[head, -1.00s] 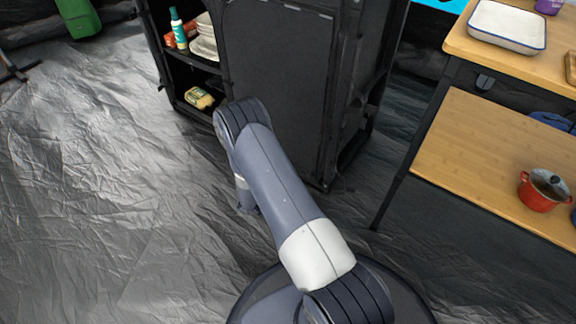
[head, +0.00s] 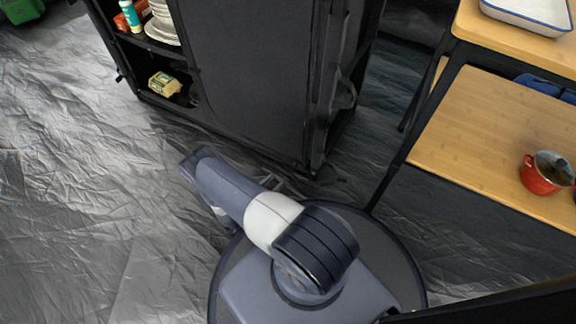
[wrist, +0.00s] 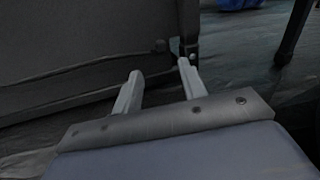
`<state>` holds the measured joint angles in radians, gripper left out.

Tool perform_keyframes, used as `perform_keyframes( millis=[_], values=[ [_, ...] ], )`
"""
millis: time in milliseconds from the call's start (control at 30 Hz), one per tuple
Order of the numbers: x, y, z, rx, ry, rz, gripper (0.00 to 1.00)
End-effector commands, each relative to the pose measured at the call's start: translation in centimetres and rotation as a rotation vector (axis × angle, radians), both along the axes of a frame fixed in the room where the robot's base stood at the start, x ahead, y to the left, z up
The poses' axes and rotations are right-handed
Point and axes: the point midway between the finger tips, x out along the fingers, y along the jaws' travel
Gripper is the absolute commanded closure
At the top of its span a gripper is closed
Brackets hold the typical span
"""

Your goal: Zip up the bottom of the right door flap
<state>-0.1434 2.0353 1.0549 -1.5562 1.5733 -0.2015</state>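The right door flap (head: 245,75) is a dark fabric panel on the front of the black cabinet, hanging closed over the right part. It also shows in the wrist view as a grey panel (wrist: 75,45), with a seam along its bottom. A small dark knob-like piece (wrist: 159,45) is near its lower right corner; I cannot tell whether it is the zip pull. My gripper (wrist: 160,86) is open, its two pale fingers apart and pointing at that corner, with nothing seen between them. In the head view my arm mostly hides the gripper, low before the cabinet.
The cabinet's open left shelves hold plates (head: 163,22), a bottle (head: 130,15) and a yellow packet (head: 165,84). A wooden table with a lower shelf (head: 480,130) and red pot (head: 545,172) stands at right. Crumpled grey groundsheet (head: 70,170) is clear at left.

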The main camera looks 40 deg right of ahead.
Motion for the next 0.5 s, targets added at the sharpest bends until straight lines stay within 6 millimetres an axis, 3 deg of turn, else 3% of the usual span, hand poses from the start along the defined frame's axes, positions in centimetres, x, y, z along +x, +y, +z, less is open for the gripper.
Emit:
perform_keyframes(
  millis=[500],
  values=[
    [0.9, -7.8, -0.1, 0.001, -0.002, -0.005, 0.6]
  ],
)
